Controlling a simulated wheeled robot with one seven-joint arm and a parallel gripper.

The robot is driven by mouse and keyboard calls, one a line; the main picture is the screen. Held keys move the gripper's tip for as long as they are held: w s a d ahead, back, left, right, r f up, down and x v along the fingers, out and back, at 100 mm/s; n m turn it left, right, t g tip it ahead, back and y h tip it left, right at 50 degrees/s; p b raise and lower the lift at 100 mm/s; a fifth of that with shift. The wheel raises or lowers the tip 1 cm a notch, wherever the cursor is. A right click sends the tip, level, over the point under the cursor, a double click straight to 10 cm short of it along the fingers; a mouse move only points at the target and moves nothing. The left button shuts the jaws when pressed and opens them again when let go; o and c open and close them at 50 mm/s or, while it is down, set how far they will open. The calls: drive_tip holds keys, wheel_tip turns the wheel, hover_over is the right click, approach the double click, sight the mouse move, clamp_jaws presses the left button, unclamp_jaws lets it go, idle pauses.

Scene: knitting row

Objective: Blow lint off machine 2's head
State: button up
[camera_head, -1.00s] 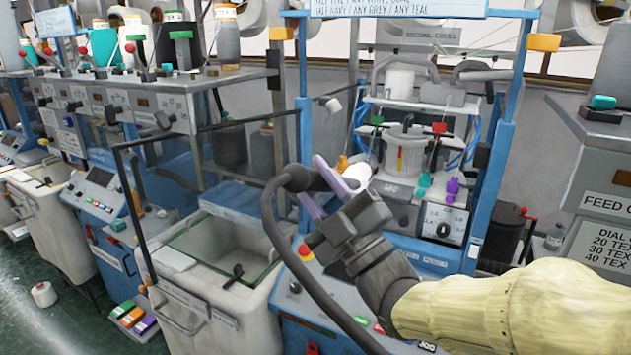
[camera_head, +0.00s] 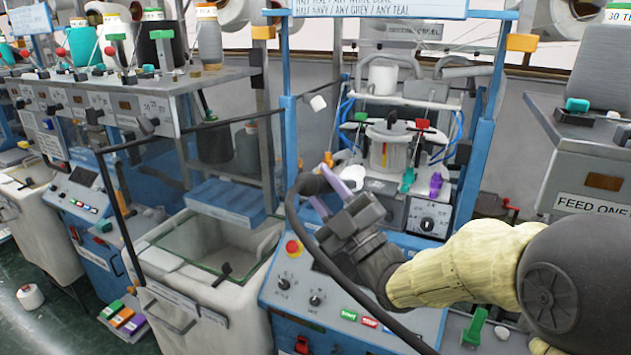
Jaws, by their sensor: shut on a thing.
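My gripper (camera_head: 322,190) has lilac fingers closed around the black end of an air hose (camera_head: 300,186). The hose loops down in front of the arm to the lower right. The fingers hide part of the hose end, and I cannot make out its nozzle. Behind and to the right is the machine's head (camera_head: 391,147), a pale cylinder with red and yellow marks between blue posts. White fluff, seemingly lint (camera_head: 352,176), shows at the head's lower left, just right of the upper finger. The gripper appears in front of and left of the head. I cannot read the machine's number.
A white bin with a glass lid (camera_head: 205,245) stands left of the arm. A control panel (camera_head: 290,285) with a red stop button lies below the gripper. Blue posts (camera_head: 476,165) flank the head. A grey feed unit (camera_head: 590,150) stands at right.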

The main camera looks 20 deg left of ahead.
drive_tip(key=shift+w+d+f+p, duration=0.1)
drive_tip(key=shift+w+f+p, duration=0.4)
drive_tip(key=shift+w, duration=0.6)
drive_tip(key=shift+w+d+f+p, duration=0.1)
drive_tip(key=shift+w+f+p, duration=0.35)
drive_tip(key=shift+w, duration=0.7)
drive_tip(key=shift+w+d+f+p, duration=0.1)
drive_tip(key=shift+w+f+p, duration=0.25)
drive_tip(key=shift+w+f, duration=0.55)
drive_tip(key=shift+w+r, duration=0.15)
drive_tip(key=shift+r, duration=0.1)
drive_tip(key=shift+s+a+r+b, duration=0.2)
drive_tip(key=shift+s+b, duration=0.6)
drive_tip(key=shift+s, duration=0.6)
drive_tip(key=shift+s+a+r+b, duration=0.1)
drive_tip(key=shift+s+r+b, duration=0.25)
drive_tip(key=shift+s+b, duration=0.75)
drive_tip(key=shift+s+a+r+b, duration=0.1)
drive_tip(key=shift+s+r+b, duration=0.25)
drive_tip(key=shift+s, duration=1.35)
drive_tip(key=s+b, duration=0.1)
drive_tip(key=s, duration=0.1)
drive_tip(key=s+r+b, duration=0.1)
drive_tip(key=s, duration=0.2)
drive_tip(key=shift+s+a+r, duration=0.1)
drive_tip(key=shift+s+a, duration=0.1)
drive_tip(key=shift+s, duration=0.05)
